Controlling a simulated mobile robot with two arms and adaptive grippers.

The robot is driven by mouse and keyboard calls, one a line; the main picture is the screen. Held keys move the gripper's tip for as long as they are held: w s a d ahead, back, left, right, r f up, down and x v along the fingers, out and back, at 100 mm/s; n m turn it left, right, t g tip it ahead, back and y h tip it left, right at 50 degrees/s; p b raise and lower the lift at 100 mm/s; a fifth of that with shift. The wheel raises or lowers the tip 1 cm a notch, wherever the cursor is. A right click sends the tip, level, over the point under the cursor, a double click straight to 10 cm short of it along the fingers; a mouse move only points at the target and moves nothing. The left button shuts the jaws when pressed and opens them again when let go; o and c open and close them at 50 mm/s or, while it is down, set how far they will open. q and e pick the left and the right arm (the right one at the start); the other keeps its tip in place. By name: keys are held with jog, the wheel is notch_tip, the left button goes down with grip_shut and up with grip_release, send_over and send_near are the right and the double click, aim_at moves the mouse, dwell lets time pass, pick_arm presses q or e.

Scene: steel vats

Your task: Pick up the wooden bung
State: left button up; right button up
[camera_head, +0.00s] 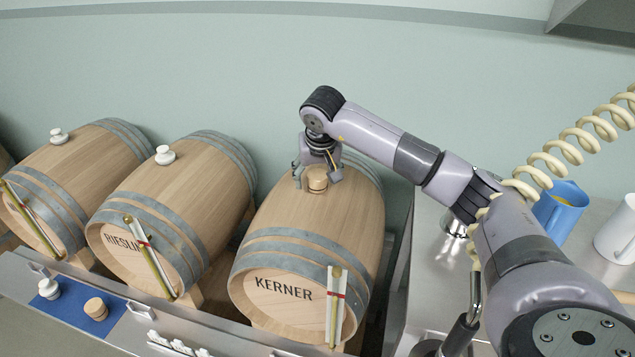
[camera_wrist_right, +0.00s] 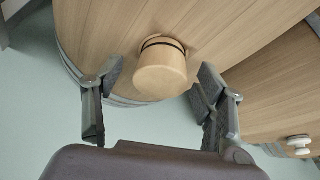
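A wooden bung (camera_head: 317,183) sits upright in the top of the barrel marked KERNER (camera_head: 330,225). It is a pale cylinder with a dark ring near its base, and it shows in the right wrist view (camera_wrist_right: 160,80). My right gripper (camera_head: 317,172) is over the barrel top with its fingers open, one on each side of the bung. In the wrist view both fingers stand apart from the bung, with a gap on each side. A second wooden bung (camera_head: 96,308) stands on a blue mat at the front left. My left gripper is not in view.
The RIESLING barrel (camera_head: 185,190) and another barrel (camera_head: 90,165) to its left have white stoppers on top. A white stopper (camera_head: 49,288) is on the blue mat (camera_head: 75,324). A blue jug (camera_head: 562,210) and white jug (camera_head: 618,235) stand on the steel counter at right.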

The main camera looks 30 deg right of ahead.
aim_at(318, 174)
jog(key=c, duration=1.3)
jog(key=shift+w+r, duration=0.1)
jog(key=shift+r, duration=0.35)
notch_tip(318, 174, up, 19)
jog(key=shift+r+b, duration=0.1)
jog(key=shift+b, duration=0.45)
jog(key=o, duration=0.6)
jog(key=c, duration=0.7)
jog(key=shift+o, duration=0.2)
